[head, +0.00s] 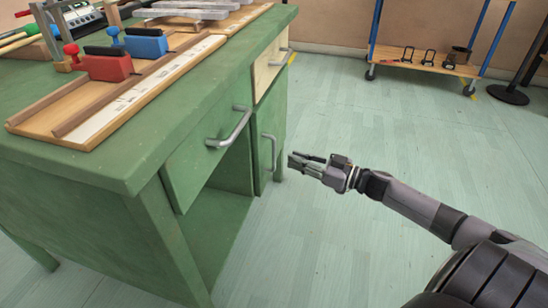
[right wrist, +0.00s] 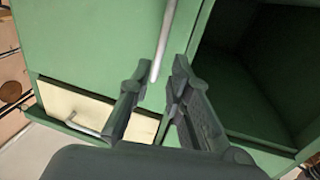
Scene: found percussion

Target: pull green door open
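The green door (head: 262,147) is on the desk's front, below a pale drawer, and looks closed. The door also shows there as a green panel (right wrist: 90,40). My left gripper is not in view.
The green desk (head: 140,165) has a wide drawer with a metal handle (head: 232,128) over an open compartment (head: 220,215). Blocks and bars lie on top. The floor (head: 400,140) before the door is clear. A wheeled rack (head: 425,62) stands at the back.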

